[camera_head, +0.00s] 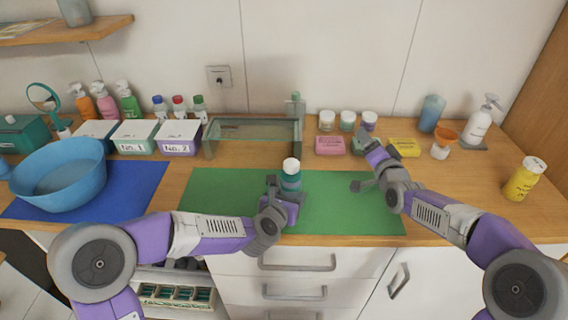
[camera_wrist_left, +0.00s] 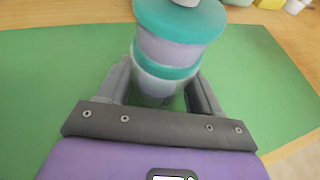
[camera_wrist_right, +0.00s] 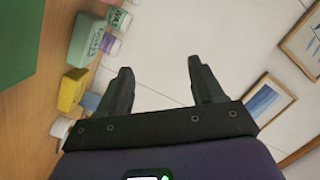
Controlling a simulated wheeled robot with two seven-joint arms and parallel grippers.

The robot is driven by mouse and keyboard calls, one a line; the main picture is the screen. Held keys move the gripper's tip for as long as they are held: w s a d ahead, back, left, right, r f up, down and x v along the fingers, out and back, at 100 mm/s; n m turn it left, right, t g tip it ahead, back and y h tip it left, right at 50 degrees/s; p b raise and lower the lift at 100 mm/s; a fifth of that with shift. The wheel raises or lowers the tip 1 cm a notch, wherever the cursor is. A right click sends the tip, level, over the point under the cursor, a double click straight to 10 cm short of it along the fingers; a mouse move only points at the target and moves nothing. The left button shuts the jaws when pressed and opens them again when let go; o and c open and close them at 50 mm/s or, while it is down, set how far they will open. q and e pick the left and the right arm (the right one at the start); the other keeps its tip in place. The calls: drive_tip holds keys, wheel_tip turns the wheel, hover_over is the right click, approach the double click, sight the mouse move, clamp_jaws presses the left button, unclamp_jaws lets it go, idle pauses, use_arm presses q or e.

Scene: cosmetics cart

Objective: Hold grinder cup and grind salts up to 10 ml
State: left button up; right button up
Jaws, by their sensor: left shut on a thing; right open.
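A teal and grey grinder cup with a white top (camera_head: 291,178) stands upright at the middle of the green mat (camera_head: 345,209). My left gripper (camera_head: 279,189) is shut on the lower part of the grinder. In the left wrist view the grinder (camera_wrist_left: 178,45) sits between the two fingers, and its top is cut off by the frame edge. My right gripper (camera_head: 364,164) is open and empty above the right part of the mat. In the right wrist view its fingers (camera_wrist_right: 157,88) are apart with nothing between them. No salt level can be read.
Behind the mat are a glass-sided stand (camera_head: 255,132), a pink block (camera_head: 330,146), a yellow block (camera_head: 405,147) and several small jars. A blue bowl (camera_head: 60,172) stands on a blue mat at left. A yellow bottle (camera_head: 524,180) stands at far right.

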sight(284, 171)
drive_tip(key=s+a+r+n+g+y, duration=0.2)
drive_tip(key=s+a+r+n+y, duration=0.15)
drive_tip(key=a+n+y, duration=0.6)
drive_tip(key=s+a+f+n+g+y, duration=0.2)
drive_tip(key=s+f+n+g+y, duration=0.4)
drive_tip(key=n+g, duration=0.6)
drive_tip(key=shift+n+t+h, duration=0.55)
drive_tip(key=shift+t, duration=0.35)
drive_tip(key=x, duration=0.7)
drive_tip(key=r+x, duration=0.1)
drive_tip(key=x, duration=0.3)
drive_tip(key=shift+s+a, duration=0.3)
drive_tip(key=shift+a, duration=0.15)
drive_tip(key=shift+c, duration=0.3)
drive_tip(key=c, duration=0.9)
